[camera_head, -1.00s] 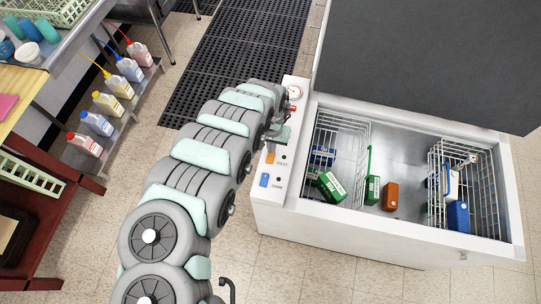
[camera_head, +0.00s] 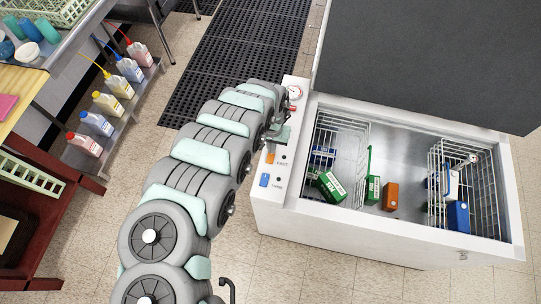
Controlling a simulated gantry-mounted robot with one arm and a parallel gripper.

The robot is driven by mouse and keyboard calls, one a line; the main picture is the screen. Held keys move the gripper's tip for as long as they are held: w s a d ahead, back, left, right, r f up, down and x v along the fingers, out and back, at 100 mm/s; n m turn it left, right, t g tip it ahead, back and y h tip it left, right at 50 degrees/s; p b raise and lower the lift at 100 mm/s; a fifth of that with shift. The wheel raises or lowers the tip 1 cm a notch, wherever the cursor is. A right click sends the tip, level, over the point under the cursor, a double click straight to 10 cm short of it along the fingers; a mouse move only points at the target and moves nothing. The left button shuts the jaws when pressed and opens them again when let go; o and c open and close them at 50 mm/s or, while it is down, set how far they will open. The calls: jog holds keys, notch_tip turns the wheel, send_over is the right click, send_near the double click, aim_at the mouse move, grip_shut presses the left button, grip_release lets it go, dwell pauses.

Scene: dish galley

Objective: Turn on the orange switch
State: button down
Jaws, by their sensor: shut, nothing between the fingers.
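The orange switch (camera_head: 270,157) sits on the white control panel (camera_head: 291,190) along the left edge of an open chest. A blue switch (camera_head: 264,180) is below it on the same panel. My gripper (camera_head: 277,143) is shut and empty, just above the orange switch in the picture. My arm covers part of the panel's left side. I cannot tell whether the fingers touch the switch. The switch's on or off position is too small to tell.
The chest's dark lid (camera_head: 420,60) stands open at the back right. Wire baskets (camera_head: 340,125) and several boxes lie inside. Bottles (camera_head: 118,85) stand on a shelf at left. The floor below the chest is clear.

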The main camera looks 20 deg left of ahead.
jog(key=shift+f+b, duration=0.6)
jog(key=shift+f, duration=0.3)
dwell(0.4)
jog(key=shift+r, duration=0.1)
notch_tip(320, 180, up, 7)
jog(key=p, duration=0.6)
jog(key=shift+p, duration=0.35)
dwell(0.3)
